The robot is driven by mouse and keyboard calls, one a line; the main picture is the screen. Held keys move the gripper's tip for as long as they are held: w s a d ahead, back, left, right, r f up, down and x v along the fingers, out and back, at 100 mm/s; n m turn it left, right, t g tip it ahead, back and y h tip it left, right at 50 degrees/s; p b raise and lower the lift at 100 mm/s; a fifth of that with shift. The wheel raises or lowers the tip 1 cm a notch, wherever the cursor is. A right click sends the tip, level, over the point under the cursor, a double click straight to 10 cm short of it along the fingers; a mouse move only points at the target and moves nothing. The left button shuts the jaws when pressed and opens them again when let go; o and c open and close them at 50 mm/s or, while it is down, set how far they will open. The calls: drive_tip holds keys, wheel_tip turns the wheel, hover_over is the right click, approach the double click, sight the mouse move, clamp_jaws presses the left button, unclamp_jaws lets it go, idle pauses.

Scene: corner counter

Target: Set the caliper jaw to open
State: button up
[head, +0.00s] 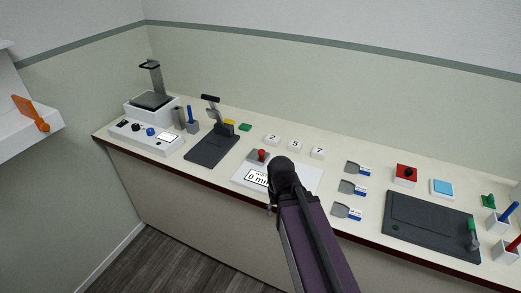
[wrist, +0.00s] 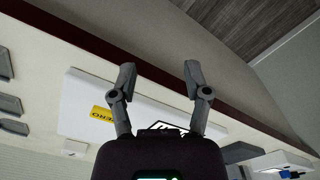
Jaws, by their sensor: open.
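The caliper is a white board (head: 302,177) on the counter in the middle of the head view. It has a display (head: 257,178) reading "0" with a unit that looks like mm. A grey block with a red knob (head: 261,155) sits at its back left. My arm covers the board's middle and right front. In the wrist view the white board (wrist: 82,105) lies behind my fingers, with a yellow label (wrist: 103,113) reading ZERO. My gripper (wrist: 160,78) is open and empty, its two fingers apart over the board. The caliper's jaw cannot be made out clearly.
Left of the board stand a dark lever press (head: 213,145) and a white scale (head: 150,103). White number tiles (head: 295,144) lie behind it. Several grey-blue tags (head: 352,187) and a dark panel (head: 430,225) lie to the right. The counter's front edge is close.

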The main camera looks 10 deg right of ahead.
wheel_tip(320, 180, up, 16)
drive_tip(key=n+p, duration=0.2)
drive_tip(key=p, duration=1.4)
hover_over(262, 151)
drive_tip(key=shift+a, duration=0.1)
drive_tip(key=shift+f, duration=0.15)
wheel_tip(262, 151, down, 13)
drive_tip(key=b, duration=1.3)
drive_tip(key=shift+f+b, duration=0.2)
drive_tip(key=shift+b, duration=0.15)
drive_tip(key=shift+s, duration=0.1)
clamp_jaws()
